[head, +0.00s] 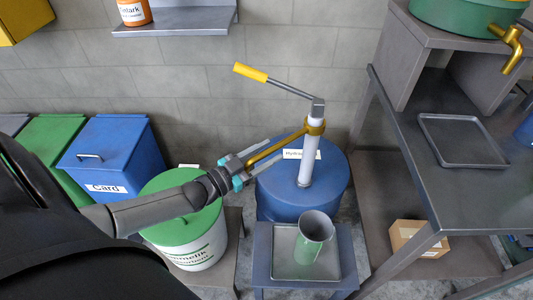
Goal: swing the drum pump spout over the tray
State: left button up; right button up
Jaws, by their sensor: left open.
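The drum pump stands upright on a blue drum (275,188), with a pale column (309,160) and a yellow-gripped handle (250,72) pointing up and left. Its brass spout (272,148) leaves the collar and points left and down, off to the side of the tray. A grey tray (284,268) lies on a low blue stand in front of the drum, with a grey-green jug (315,230) standing in it. My left gripper (246,165) is open at the spout's outer end, its fingers seemingly on either side; contact cannot be told. My right gripper is out of view.
A green-lidded white drum (190,245) lies under my left forearm. A blue Card bin (105,155) stands at the left. A metal bench (440,185) with another tray (462,141) and a brass tap (508,48) fills the right. A cardboard box (418,239) sits below it.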

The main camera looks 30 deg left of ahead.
pick_arm(q)
grip_shut()
dwell(0.4)
dwell(1.0)
